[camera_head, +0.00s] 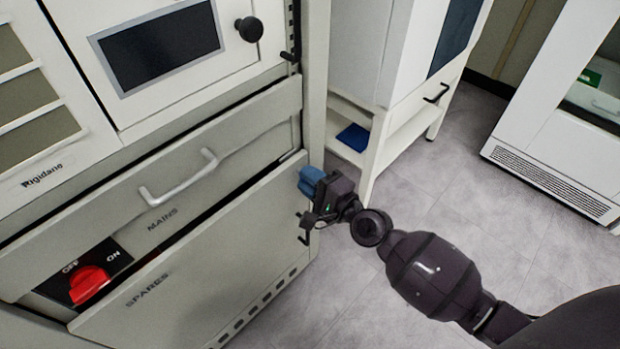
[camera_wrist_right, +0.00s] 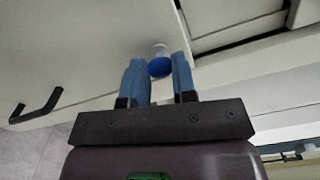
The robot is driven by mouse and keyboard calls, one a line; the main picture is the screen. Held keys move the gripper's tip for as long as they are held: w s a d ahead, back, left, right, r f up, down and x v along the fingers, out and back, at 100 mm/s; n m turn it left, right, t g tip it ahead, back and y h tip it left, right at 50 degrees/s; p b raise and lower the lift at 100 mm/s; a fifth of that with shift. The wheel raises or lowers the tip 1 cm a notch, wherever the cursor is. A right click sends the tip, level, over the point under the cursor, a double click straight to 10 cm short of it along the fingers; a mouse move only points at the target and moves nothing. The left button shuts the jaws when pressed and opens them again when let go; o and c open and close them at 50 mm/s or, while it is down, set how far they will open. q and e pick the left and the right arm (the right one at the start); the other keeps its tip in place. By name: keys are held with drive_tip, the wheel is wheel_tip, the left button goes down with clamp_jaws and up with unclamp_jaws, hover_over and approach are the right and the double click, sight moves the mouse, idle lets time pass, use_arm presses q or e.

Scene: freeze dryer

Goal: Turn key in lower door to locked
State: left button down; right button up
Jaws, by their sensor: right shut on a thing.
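The lower door (camera_head: 190,270), marked SPARES, is a pale panel at the bottom of the cabinet. A dark gap runs along its upper edge. My right gripper (camera_head: 309,181) is at the door's upper right corner, its blue fingers at the panel. In the right wrist view the key (camera_wrist_right: 159,67) shows as a round blue head in front of a pale lock. My right gripper (camera_wrist_right: 159,75) is shut on it, one finger on each side. In the head view the fingers hide the key. The key's turn angle cannot be told. My left gripper is not in view.
A black handle (camera_head: 304,228) is on the lower door below my gripper; it also shows in the wrist view (camera_wrist_right: 36,106). Above is the MAINS panel (camera_head: 230,140) with a pale handle (camera_head: 178,180). A red switch (camera_head: 87,283) is at left. Floor at right is clear.

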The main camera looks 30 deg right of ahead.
drive_tip(key=shift+n, duration=1.3)
drive_tip(key=shift+p, duration=0.3)
drive_tip(key=o, duration=0.9)
drive_tip(key=shift+s, duration=0.1)
drive_tip(key=v, duration=1)
drive_tip(key=shift+s+d+p, duration=0.15)
drive_tip(key=shift+s+p, duration=0.15)
drive_tip(key=shift+p, duration=0.05)
